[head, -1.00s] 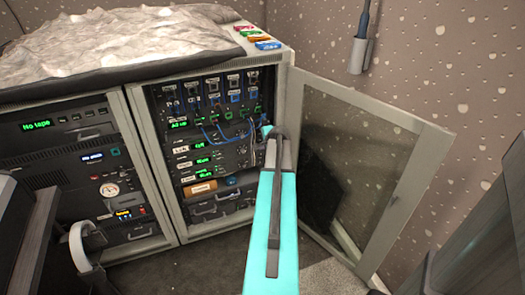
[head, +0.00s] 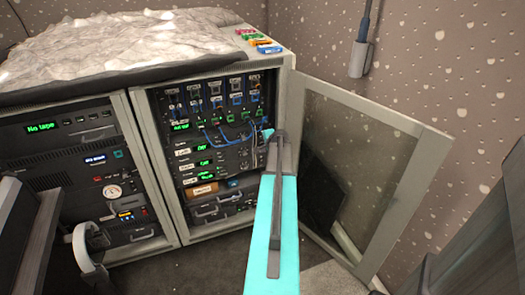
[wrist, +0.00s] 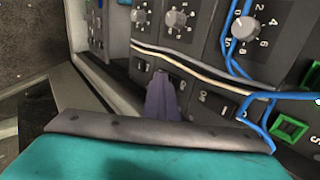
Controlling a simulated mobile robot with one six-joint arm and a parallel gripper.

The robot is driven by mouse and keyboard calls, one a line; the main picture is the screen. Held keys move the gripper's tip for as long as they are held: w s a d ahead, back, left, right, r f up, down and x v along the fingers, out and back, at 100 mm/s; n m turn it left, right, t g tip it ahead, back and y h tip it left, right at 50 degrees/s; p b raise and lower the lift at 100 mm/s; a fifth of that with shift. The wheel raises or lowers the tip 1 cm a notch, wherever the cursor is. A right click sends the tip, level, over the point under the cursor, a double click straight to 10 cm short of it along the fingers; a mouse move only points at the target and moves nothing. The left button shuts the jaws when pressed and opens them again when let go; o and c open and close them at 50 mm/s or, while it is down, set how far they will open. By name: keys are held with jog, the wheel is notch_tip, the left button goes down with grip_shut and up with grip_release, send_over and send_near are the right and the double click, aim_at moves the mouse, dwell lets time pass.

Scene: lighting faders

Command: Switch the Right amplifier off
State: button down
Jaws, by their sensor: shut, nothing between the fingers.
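The open rack (head: 215,140) in the head view holds several amplifier and control panels with green displays, knobs and blue cables. My gripper (head: 268,132) reaches the right side of this rack, its tip partly hidden by my own arm. In the wrist view my gripper (wrist: 162,85) is shut and empty, its narrow purple-grey fingers at the dark panel. A black rocker switch (wrist: 141,65) is just beyond the fingertips; contact cannot be told. Another black switch (wrist: 223,106) is to their right. I cannot read which switch belongs to the Right amplifier.
The glass door (head: 355,165) stands open to the right. A second rack (head: 75,180) is on the left. Blue cables (wrist: 236,60) and a pale cable (wrist: 190,72) cross the panel close to my fingers.

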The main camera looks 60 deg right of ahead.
jog(key=shift+w+r+p, duration=0.1)
jog(key=shift+w+p, duration=0.15)
jog(key=shift+p, duration=0.05)
jog(key=shift+w+d+r+p, duration=0.15)
jog(key=shift+r+p, duration=0.2)
jog(key=shift+r, duration=0.4)
jog(key=s+a+r+p, duration=0.1)
jog(key=s+a+r, duration=0.5)
jog(key=s, duration=0.3)
jog(key=shift+s+a+r, duration=0.2)
jog(key=shift+a+r, duration=0.2)
dwell(0.3)
